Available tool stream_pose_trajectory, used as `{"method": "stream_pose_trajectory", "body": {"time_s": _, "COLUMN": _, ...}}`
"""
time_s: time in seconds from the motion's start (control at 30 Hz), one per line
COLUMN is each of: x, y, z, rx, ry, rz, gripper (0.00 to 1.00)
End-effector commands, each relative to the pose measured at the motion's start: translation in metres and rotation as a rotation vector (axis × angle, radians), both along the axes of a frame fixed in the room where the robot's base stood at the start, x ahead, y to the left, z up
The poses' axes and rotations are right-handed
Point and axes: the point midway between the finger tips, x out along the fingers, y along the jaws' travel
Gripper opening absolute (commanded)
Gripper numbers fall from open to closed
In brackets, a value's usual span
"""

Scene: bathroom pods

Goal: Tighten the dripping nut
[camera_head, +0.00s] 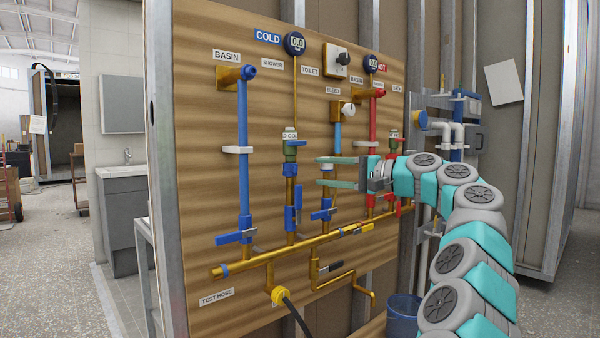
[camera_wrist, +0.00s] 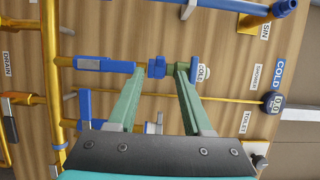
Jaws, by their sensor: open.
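My gripper (camera_head: 321,172) is open and empty, held level in front of the pipe board. Its fingers are one above the other in the head view. In the wrist view, a blue nut (camera_wrist: 157,67) on the cold shower pipe shows between the two fingertips (camera_wrist: 159,74). The same nut (camera_head: 290,170) sits under a green fitting (camera_head: 291,151), left of the fingertips in the head view. I cannot tell whether the fingers touch it. No drip shows clearly, so I cannot tell which nut leaks.
A blue-handled valve (camera_head: 291,216) is below the nut. The blue basin pipe (camera_head: 243,150) stands left and the red pipe (camera_head: 373,140) right. A brass manifold (camera_head: 270,259) crosses below. A blue bucket (camera_head: 402,314) stands on the floor.

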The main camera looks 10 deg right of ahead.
Motion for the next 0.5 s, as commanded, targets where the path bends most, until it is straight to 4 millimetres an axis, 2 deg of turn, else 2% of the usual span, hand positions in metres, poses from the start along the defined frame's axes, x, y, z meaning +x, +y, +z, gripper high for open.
{"method": "stream_pose_trajectory", "body": {"time_s": 0.1, "x": 0.002, "y": -0.003, "z": 0.001, "rx": 0.005, "ry": -0.004, "rz": -0.008, "gripper": 0.50}}
{"method": "stream_pose_trajectory", "body": {"time_s": 0.23, "x": 0.008, "y": 0.003, "z": 0.000, "rx": 0.005, "ry": -0.003, "rz": -0.008, "gripper": 0.50}}
{"method": "stream_pose_trajectory", "body": {"time_s": 0.5, "x": 0.031, "y": 0.031, "z": 0.000, "rx": 0.002, "ry": -0.003, "rz": -0.008, "gripper": 0.50}}
